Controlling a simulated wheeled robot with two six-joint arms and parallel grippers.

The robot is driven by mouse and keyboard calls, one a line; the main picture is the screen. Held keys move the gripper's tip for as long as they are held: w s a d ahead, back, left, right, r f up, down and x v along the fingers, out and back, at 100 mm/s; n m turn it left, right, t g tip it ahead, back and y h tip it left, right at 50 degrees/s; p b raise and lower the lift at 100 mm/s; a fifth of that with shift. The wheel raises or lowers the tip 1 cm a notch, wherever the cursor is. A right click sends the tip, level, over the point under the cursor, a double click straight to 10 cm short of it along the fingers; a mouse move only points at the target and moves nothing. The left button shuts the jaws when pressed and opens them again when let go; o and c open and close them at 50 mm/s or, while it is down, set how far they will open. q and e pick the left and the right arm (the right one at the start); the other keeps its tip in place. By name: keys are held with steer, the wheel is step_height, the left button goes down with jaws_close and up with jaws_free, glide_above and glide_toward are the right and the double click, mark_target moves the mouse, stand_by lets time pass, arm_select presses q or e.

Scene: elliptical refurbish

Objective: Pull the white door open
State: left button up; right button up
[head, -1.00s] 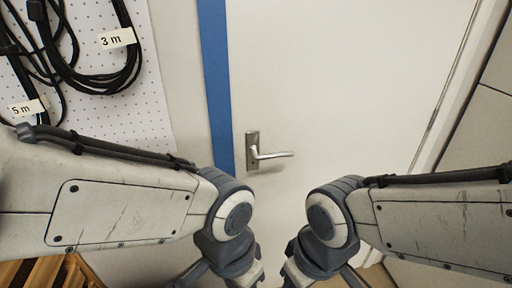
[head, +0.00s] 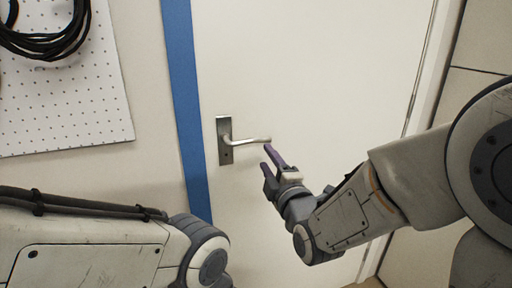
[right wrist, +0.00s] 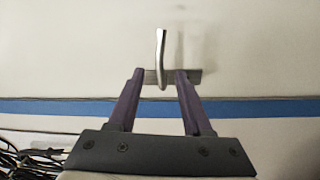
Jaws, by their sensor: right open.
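The white door (head: 310,60) fills the middle of the head view and looks closed. Its silver lever handle (head: 248,141) sits on a plate (head: 225,151) near the door's left edge and points right. My right gripper (head: 266,158) is open and empty, just below the lever's free end. In the right wrist view the handle (right wrist: 161,50) appears beyond and between the two open fingers (right wrist: 155,80); I see no contact. My left arm (head: 200,255) shows at the bottom left, with its gripper out of the picture.
A blue strip (head: 186,100) runs along the door's left side. A pegboard (head: 70,100) with black cables (head: 45,42) hangs on the left wall. The door frame (head: 425,75) and a panelled wall (head: 475,50) stand at the right.

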mark_target(256, 142)
steer(key=p+x, duration=0.8)
steer(key=x, duration=0.2)
steer(key=shift+w+a, duration=0.1)
jaws_close()
stand_by(1.5)
